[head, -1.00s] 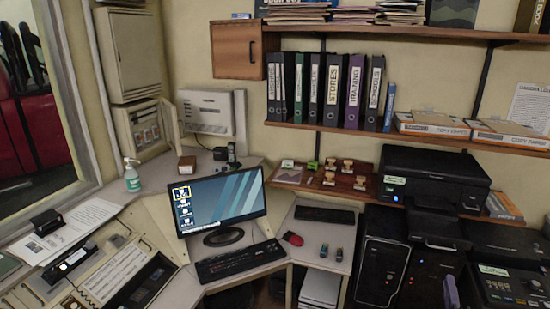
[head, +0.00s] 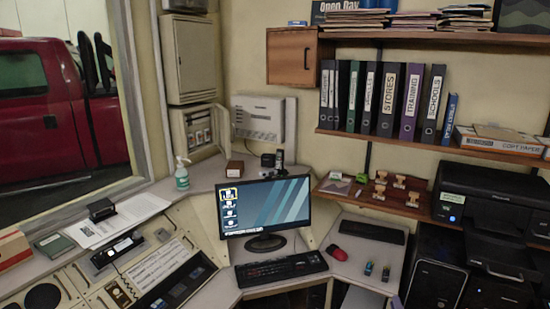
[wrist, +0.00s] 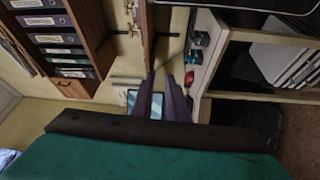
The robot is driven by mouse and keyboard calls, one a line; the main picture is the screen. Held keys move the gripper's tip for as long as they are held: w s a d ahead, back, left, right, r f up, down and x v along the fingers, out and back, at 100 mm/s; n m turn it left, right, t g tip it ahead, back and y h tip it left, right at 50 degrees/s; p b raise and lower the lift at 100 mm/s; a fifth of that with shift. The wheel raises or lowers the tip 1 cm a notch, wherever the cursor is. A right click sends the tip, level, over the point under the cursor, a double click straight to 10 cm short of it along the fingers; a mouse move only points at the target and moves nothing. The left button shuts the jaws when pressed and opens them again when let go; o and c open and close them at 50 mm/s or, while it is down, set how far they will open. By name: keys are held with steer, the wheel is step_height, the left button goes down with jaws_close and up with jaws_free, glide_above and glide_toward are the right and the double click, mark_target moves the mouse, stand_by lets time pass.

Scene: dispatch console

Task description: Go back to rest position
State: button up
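My gripper (wrist: 160,78) shows in the wrist view as two dark purplish fingers pointing up the picture. A gap shows between them, with the wall and part of the lit monitor behind, and nothing is held. The fingers are apart from the shelves and the desk. I cannot make out my gripper clearly in the head view.
The desk holds a lit monitor (head: 265,207), a keyboard (head: 281,269), a red mouse (head: 336,252) and two small stamps (head: 377,270). A stamp shelf (head: 375,197) and a printer (head: 490,202) stand right. A green, dark-edged surface (wrist: 150,158) fills the wrist view's bottom.

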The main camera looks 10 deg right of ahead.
steer(key=w+a+f+g+y+b, duration=0.15)
steer(key=w+a+f, duration=0.25)
steer(key=a+f, duration=0.45)
steer(key=s+a+f+m+g+y+b, duration=0.1)
steer(key=s+a+f+m+g+b, duration=0.2)
steer(key=a+f, duration=0.7)
steer(key=s+a+f+m+g+b, duration=0.1)
steer(key=s+a+f+m+g, duration=0.15)
steer(key=a+f+g, duration=0.75)
steer(key=s+a+f+m+g+b, duration=0.1)
steer(key=s+a+f+m+g, duration=0.15)
steer(key=s+f, duration=1.05)
steer(key=s+a+r+m+g+y, duration=0.1)
steer(key=s+r+m+g, duration=0.1)
steer(key=s, duration=0.6)
steer(key=s+r+m+g, duration=0.2)
steer(key=s+m+g, duration=0.2)
steer(key=s, duration=0.5)
steer(key=shift+s+a+g+y, duration=0.25)
steer(key=shift+a+g+y, duration=0.15)
steer(key=shift+g, duration=0.2)
steer(key=shift+d, duration=0.1)
